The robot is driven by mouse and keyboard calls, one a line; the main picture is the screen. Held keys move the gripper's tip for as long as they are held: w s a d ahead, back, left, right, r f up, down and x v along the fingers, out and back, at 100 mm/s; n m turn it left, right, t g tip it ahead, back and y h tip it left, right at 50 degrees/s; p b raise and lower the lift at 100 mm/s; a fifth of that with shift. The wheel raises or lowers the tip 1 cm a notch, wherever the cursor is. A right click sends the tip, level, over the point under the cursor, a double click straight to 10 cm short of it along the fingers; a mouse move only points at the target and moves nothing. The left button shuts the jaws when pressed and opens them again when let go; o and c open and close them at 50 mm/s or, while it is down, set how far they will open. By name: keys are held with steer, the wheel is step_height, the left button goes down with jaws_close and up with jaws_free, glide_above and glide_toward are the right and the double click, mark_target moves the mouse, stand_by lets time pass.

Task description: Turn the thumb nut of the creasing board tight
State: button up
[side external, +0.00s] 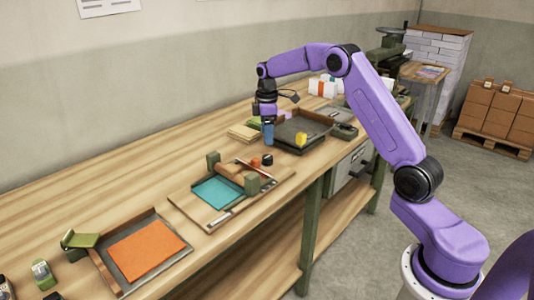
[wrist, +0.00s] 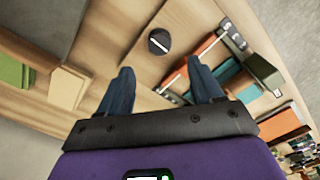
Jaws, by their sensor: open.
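The creasing board (side external: 182,205) lies on the bench with a teal sheet on it; part of it appears at the right of the wrist view. A dark round knob with a pale stripe, apparently the thumb nut (wrist: 159,41), shows in the wrist view just beyond the line between my fingertips. It seems to be the small black knob (side external: 267,159) at the board's far end in the side view. My gripper (side external: 268,143) is open and empty, its blue fingers pointing down above the bench, apart from the knob. In the wrist view its fingers (wrist: 160,66) are spread wide.
A dark tray (side external: 290,135) with a yellow item stands behind the board, beside a stack of pale wooden pieces (side external: 243,132). A tray with an orange sheet (side external: 146,248) lies nearer the front. Bare bench (side external: 90,205) stretches along the wall side.

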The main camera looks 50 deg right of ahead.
mark_target(267, 157)
step_height(267, 157, down, 8)
stand_by(0.4)
steer(key=c, duration=1.1)
